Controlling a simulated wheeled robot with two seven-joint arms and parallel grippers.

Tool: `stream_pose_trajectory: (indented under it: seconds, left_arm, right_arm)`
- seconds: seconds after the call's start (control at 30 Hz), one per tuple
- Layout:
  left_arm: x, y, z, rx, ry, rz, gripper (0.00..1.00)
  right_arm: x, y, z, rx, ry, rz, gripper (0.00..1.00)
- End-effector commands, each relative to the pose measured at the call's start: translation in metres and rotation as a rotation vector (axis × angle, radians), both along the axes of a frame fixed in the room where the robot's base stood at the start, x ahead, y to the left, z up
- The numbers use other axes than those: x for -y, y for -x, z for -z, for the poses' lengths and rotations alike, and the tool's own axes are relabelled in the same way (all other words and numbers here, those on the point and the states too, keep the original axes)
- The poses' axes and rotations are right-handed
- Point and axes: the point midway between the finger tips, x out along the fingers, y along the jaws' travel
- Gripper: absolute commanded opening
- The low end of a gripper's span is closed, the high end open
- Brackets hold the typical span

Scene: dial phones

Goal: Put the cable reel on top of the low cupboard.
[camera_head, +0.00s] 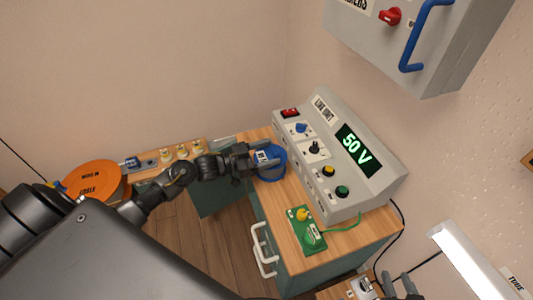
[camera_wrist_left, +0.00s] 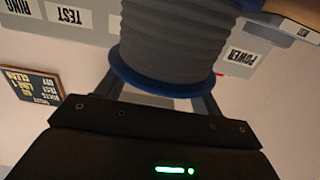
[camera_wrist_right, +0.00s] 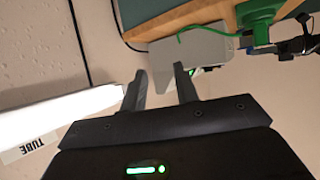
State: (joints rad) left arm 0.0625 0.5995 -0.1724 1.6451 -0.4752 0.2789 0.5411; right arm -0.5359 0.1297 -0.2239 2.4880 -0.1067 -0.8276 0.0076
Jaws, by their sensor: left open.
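The cable reel (camera_head: 271,164), with blue flanges and a grey ribbed winding, is at the left edge of the wooden top of the low green cupboard (camera_head: 287,215). In the left wrist view its grey winding (camera_wrist_left: 172,38) and a blue flange are close in front of the fingers. My left gripper (camera_head: 262,158) is open at the reel, its fingers on either side; I cannot tell whether they touch it. My right gripper (camera_head: 402,287) is open and empty at the lower right, and its fingers show in the right wrist view (camera_wrist_right: 160,88).
A grey console (camera_head: 335,158) reading 50 V stands along the cupboard's back. A green board (camera_head: 308,230) with a wire is at the front. An orange drum (camera_head: 93,182) is at far left. A grey wall box (camera_head: 415,45) hangs above.

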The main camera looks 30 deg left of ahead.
Motion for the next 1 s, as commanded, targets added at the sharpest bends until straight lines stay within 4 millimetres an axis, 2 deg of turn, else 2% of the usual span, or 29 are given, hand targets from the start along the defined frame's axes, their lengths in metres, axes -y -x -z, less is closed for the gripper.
stream_pose_trajectory:
  seconds: [0.4, 0.6, 0.87, 1.0]
  left_arm:
    - [-0.055, 0.061, 0.0, -0.004, -0.003, -0.002, 0.67]
    - [-0.073, 0.082, 0.0, -0.002, -0.002, 0.0, 0.67]
    - [-0.08, 0.09, 0.0, 0.0, 0.0, -0.001, 0.67]
    - [-0.064, 0.092, 0.009, -0.015, -0.024, -0.031, 0.67]
  right_arm:
    - [0.025, 0.019, 0.026, -0.207, 0.072, 0.06, 0.3]
    - [0.033, 0.027, 0.034, -0.275, 0.093, 0.077, 0.3]
    - [0.035, 0.03, 0.038, -0.3, 0.101, 0.084, 0.3]
    - [0.035, 0.03, 0.038, -0.3, 0.101, 0.084, 0.3]
